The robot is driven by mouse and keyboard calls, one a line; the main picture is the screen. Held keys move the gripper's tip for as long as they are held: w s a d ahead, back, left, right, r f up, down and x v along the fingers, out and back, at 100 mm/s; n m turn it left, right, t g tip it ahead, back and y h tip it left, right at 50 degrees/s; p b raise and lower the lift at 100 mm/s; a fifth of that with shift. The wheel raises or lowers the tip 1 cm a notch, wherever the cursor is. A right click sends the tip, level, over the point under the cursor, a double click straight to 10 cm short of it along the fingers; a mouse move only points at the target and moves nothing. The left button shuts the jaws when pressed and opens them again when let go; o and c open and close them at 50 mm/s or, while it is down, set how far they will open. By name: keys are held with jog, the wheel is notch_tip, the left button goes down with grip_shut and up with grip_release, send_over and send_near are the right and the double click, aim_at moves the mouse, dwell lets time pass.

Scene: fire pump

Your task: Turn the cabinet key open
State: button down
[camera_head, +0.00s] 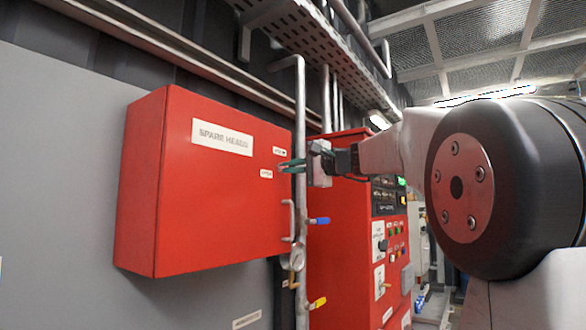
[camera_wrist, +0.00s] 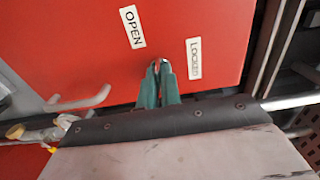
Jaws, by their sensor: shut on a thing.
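The red cabinet (camera_head: 210,200) with a "SPARE HEADS" label hangs on the wall at the left of the head view, its door closed. Its red face (camera_wrist: 190,35) fills the upper wrist view. My gripper (camera_head: 282,166) reaches the door's right edge; its green fingers (camera_wrist: 159,70) are together at the door between the "OPEN" label (camera_wrist: 132,27) and the "LOCKED" label (camera_wrist: 194,58). The fingers are shut on the key, which is mostly hidden between the fingertips, so its angle cannot be told.
The door handle (camera_head: 288,220) is below the gripper. A red control panel (camera_head: 340,240) stands behind, right.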

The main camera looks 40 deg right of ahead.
jog(key=c, duration=1.6)
grip_release()
jog(key=v, duration=0.7)
jog(key=shift+s, duration=0.35)
jog(key=shift+d, duration=0.1)
